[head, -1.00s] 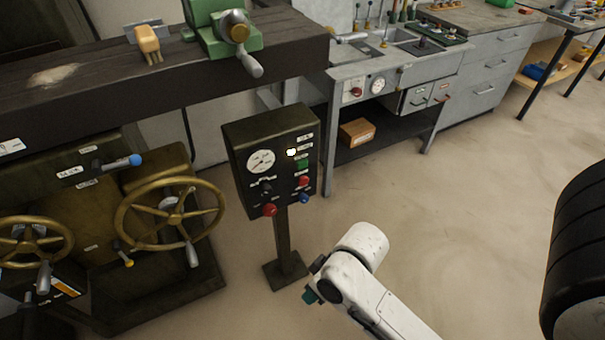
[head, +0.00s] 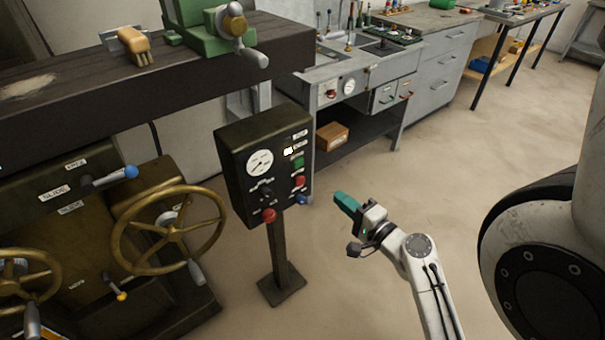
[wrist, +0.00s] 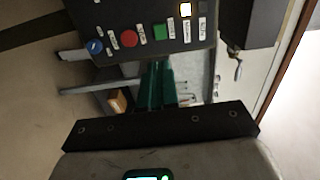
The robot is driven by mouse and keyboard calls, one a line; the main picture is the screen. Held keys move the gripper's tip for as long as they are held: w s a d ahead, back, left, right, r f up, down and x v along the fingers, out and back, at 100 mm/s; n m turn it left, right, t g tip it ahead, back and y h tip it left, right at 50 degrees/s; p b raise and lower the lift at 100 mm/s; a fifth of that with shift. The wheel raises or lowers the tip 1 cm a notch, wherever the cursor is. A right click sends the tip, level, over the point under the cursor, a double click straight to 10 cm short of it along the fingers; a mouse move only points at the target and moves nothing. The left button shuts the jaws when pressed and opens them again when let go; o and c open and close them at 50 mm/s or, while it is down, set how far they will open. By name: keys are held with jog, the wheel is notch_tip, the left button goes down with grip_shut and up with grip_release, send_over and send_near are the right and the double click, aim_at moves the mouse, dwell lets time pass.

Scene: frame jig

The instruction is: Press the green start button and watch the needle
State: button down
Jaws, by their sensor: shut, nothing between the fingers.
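The dark control box (head: 233,142) stands on a post in the middle of the head view. Its green start button (head: 298,162) is on the right side of the face, above a red button. The button also shows in the wrist view (wrist: 160,31), near the top. The round white gauge (head: 260,163) is on the left of the face; its needle is too small to read surely. My gripper (head: 345,203), with teal fingers, is shut and empty, to the right of the box and apart from it. In the wrist view the fingers (wrist: 157,80) point up toward the box, below the green button.
A lit lamp (head: 289,151) sits above the green button, and a blue button (head: 302,200) lies below the red one (head: 300,181). A red knob (head: 268,215) sticks out at the box's lower edge. A brass handwheel (head: 168,229) stands left. Open floor lies right of the post.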

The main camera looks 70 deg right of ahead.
aim_at(300, 164)
dwell(0.3)
jog(key=p+x, duration=0.3)
jog(key=x, duration=0.9)
jog(key=shift+w+d+r, duration=0.15)
jog(key=shift+w+d, duration=0.1)
jog(key=shift+w, duration=0.05)
jog(key=shift+w+d, duration=0.3)
jog(key=shift+w, duration=0.25)
